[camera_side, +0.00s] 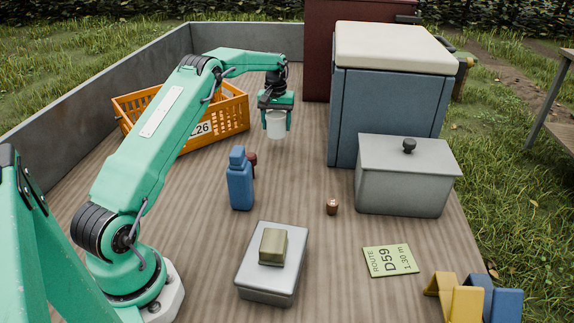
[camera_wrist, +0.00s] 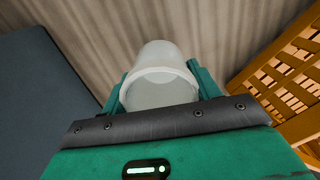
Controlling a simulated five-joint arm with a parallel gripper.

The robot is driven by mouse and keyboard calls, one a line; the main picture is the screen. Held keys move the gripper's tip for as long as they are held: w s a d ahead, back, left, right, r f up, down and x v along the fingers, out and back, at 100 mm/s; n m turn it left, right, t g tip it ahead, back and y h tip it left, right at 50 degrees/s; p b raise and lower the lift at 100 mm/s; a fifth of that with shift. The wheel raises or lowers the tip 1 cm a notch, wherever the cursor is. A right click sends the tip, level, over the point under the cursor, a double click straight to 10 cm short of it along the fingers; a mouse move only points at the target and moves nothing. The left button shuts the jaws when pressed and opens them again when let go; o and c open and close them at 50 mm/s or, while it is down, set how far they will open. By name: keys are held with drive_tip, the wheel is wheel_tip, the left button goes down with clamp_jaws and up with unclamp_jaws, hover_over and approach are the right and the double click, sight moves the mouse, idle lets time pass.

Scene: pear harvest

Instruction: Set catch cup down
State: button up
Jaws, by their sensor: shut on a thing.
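The catch cup (camera_side: 276,126) is a white, translucent cup held upright between the fingers of my gripper (camera_side: 276,122). In the side view it hangs over the wooden bed, to the right of the orange crate. I cannot tell exactly how far its base is above the boards. In the wrist view the cup (camera_wrist: 162,65) sits between the two green fingers of my gripper (camera_wrist: 158,88), its mouth facing the camera. It looks empty inside.
The orange crate (camera_side: 240,113) stands left of the cup. A large blue box with a cream lid (camera_side: 385,110) stands to the right, beside a grey lidded box (camera_side: 400,190). A blue bottle (camera_side: 240,185) stands nearer. Bare boards (camera_side: 300,165) lie between them.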

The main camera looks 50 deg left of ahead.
sight(275, 133)
drive_tip(key=shift+a+f, duration=0.35)
drive_tip(key=shift+a, duration=0.25)
drive_tip(key=shift+f, duration=0.1)
drive_tip(key=shift+f, duration=1.9)
drive_tip(key=shift+f, duration=0.15)
drive_tip(key=o, duration=1)
drive_tip(key=shift+c, duration=0.2)
